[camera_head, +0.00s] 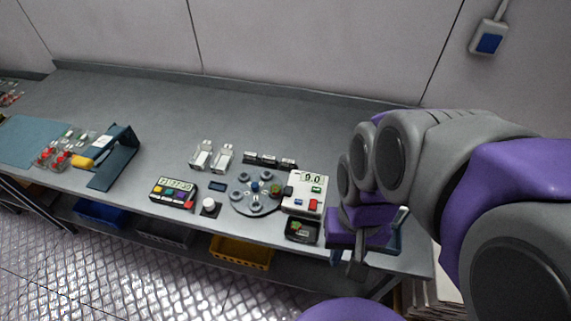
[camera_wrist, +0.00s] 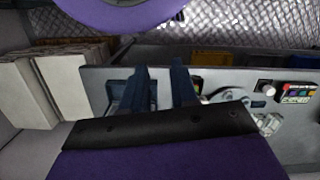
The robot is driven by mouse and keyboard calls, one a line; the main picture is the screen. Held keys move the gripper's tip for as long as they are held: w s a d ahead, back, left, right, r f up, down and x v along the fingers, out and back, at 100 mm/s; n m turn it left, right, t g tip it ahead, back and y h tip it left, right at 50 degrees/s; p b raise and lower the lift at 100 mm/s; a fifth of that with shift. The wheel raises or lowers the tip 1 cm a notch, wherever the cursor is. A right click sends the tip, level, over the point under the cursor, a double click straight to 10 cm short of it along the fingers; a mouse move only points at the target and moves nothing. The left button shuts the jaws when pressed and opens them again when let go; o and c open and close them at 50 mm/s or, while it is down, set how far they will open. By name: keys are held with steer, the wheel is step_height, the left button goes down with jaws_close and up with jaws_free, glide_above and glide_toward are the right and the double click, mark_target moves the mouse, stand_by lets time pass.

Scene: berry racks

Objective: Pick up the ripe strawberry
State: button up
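No strawberry can be made out for certain. Small red items in clear holders (camera_head: 58,152) stand on the left part of the grey bench (camera_head: 130,100); they are too small to tell what they are. My gripper (camera_head: 357,262) hangs at the right end of the bench, far from those red items and partly hidden by my own arm. In the wrist view my gripper (camera_wrist: 162,78) shows two dark blue fingers with a gap between them. It is open and nothing shows between the fingers.
Mid-bench hold a round grey plate (camera_head: 256,208), a white meter (camera_head: 304,192), a button box (camera_head: 173,193) and clear holders (camera_head: 212,157). A dark blue stand (camera_head: 118,155) is at left. A yellow bin (camera_head: 242,253) sits below. The bench's back strip is clear.

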steer(key=o, duration=0.6)
steer(key=w+a+m, duration=0.1)
steer(key=w+m, duration=0.1)
steer(key=w, duration=0.4)
steer(key=w+a+f+m+y, duration=0.1)
steer(key=w+m, duration=0.2)
steer(key=w, duration=0.3)
steer(key=w+a+f+m+y, duration=0.1)
steer(key=w+m, duration=0.1)
steer(key=w, duration=0.4)
steer(key=shift+w+a+m+t+b, duration=0.3)
steer(key=shift+a+m+b, duration=0.05)
steer(key=shift+a+m, duration=0.05)
steer(key=m+y, duration=0.2)
steer(key=m, duration=0.6)
glide_toward(277, 188)
steer(key=shift+t, duration=0.4)
steer(key=shift+s+b+x, duration=0.1)
steer(key=shift+b+x, duration=1.2)
steer(key=shift+x, duration=1.15)
steer(key=shift+s+b+x, duration=0.15)
steer(key=shift+b+x, duration=1.15)
steer(key=shift+x, duration=1.15)
steer(key=shift+r, duration=0.15)
